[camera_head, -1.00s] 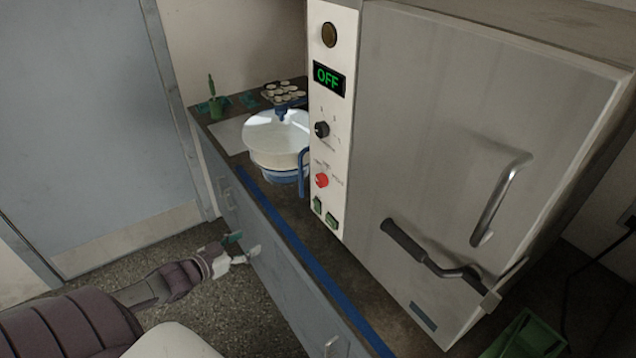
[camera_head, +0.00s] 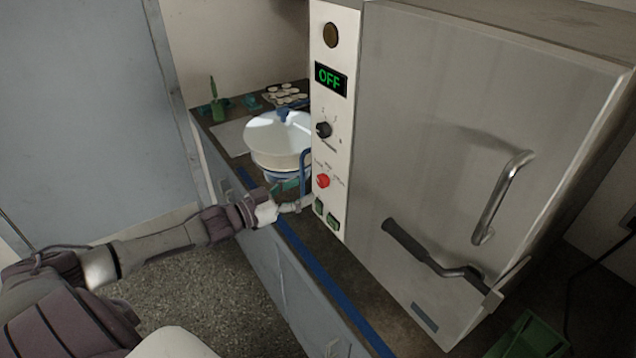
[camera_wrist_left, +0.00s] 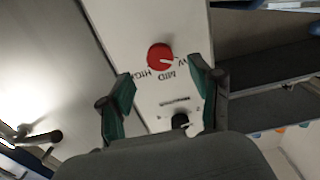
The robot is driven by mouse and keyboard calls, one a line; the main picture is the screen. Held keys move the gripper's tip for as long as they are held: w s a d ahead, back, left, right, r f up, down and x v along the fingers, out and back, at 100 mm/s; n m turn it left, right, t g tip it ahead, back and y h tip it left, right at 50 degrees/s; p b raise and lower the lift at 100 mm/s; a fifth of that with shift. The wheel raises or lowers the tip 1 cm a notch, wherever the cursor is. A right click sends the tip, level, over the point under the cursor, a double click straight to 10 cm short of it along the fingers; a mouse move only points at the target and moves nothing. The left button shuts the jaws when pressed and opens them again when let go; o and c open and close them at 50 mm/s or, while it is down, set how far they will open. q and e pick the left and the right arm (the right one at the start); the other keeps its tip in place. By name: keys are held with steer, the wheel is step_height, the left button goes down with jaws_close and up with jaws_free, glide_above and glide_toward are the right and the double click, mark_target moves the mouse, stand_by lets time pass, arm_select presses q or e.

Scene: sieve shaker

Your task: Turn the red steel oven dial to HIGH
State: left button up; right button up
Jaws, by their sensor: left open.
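The red dial (camera_head: 323,181) sits low on the oven's white control panel (camera_head: 334,150). In the left wrist view the red dial (camera_wrist_left: 160,57) shows a white mark pointing towards the LOW end of its labels; MID and HIGH are printed round it. My left gripper (camera_head: 295,196) is just left of the panel, near the dial's height. In the wrist view its open green fingers (camera_wrist_left: 162,75) stand either side of the dial's direction, with nothing between them. Contact with the dial is not visible. My right gripper is out of view.
Above the red dial are a black knob (camera_head: 323,130) and a display (camera_head: 330,78) reading OFF. Green switches (camera_head: 332,216) sit below. The oven door handle (camera_head: 500,198) is to the right.

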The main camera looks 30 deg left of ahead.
mark_target(319, 182)
arm_select(q)
steer(key=shift+p+x, duration=0.35)
steer(key=shift+x, duration=2.5)
steer(key=shift+c, duration=0.2)
steer(key=c, duration=1.1)
